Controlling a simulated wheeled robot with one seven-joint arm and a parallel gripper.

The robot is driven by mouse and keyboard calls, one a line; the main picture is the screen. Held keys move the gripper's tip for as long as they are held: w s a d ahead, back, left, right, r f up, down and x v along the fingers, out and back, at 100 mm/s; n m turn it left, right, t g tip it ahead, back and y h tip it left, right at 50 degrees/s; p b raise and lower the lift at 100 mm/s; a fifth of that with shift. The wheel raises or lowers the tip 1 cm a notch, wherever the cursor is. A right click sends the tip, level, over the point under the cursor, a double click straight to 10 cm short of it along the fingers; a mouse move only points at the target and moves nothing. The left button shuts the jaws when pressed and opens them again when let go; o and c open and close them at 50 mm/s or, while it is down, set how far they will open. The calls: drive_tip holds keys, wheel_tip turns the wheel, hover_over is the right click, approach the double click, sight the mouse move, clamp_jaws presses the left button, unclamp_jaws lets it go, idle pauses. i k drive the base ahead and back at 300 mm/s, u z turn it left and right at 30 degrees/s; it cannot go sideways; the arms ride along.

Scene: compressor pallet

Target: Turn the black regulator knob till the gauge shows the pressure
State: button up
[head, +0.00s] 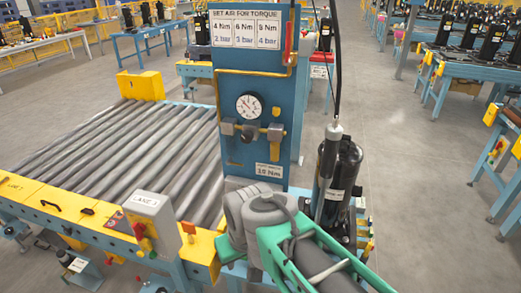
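The black regulator knob (248,133) sits at the middle of a small fitting on the blue panel (235,165), with blocks on both sides. Right above it is the round white gauge (249,105); its needle is too small to read. A sign (246,29) at the panel's top pairs 4 Nm with 2 bar, 6 Nm with 3 bar and 8 Nm with 4 bar. A lower card (268,171) seems to read 10 Nm, but its print is small. My grey and green arm is at the bottom centre, below the knob and apart from it. My gripper's fingers do not show.
Floor is free at right.

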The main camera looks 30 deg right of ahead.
sight(246, 136)
drive_tip(key=u, duration=1.4)
drive_tip(key=i, duration=0.45)
drive_tip(key=z, duration=0.1)
